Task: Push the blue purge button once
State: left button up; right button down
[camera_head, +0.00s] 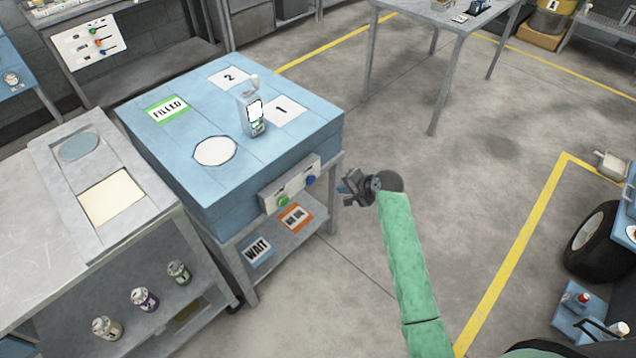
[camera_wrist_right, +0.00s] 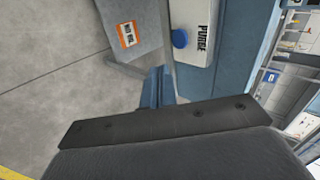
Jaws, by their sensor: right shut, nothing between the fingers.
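The blue purge button (camera_head: 310,180) sits on a pale control box (camera_head: 291,184) on the front of the blue-topped bench, right of a green button (camera_head: 282,200). In the right wrist view the blue button (camera_wrist_right: 180,38) shows beside the "PURGE" label (camera_wrist_right: 203,40). My right gripper (camera_head: 347,190) is shut and empty, to the right of the box and apart from the button. Its fingertips (camera_wrist_right: 157,80) show below the button in the wrist view. My left gripper is not in view.
A bottle-like container (camera_head: 254,112) stands on the blue bench top (camera_head: 190,140). The shelf below bears "WAIT" (camera_head: 257,251) and orange-bordered (camera_head: 296,217) cards. Several cans (camera_head: 144,299) stand on the left bench's lower shelf. The floor right of the bench is clear.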

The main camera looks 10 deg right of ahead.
aim_at(312, 183)
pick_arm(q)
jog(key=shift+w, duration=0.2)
pick_arm(e)
jog(key=shift+w+r+m, duration=0.1)
jog(key=shift+m, duration=0.5)
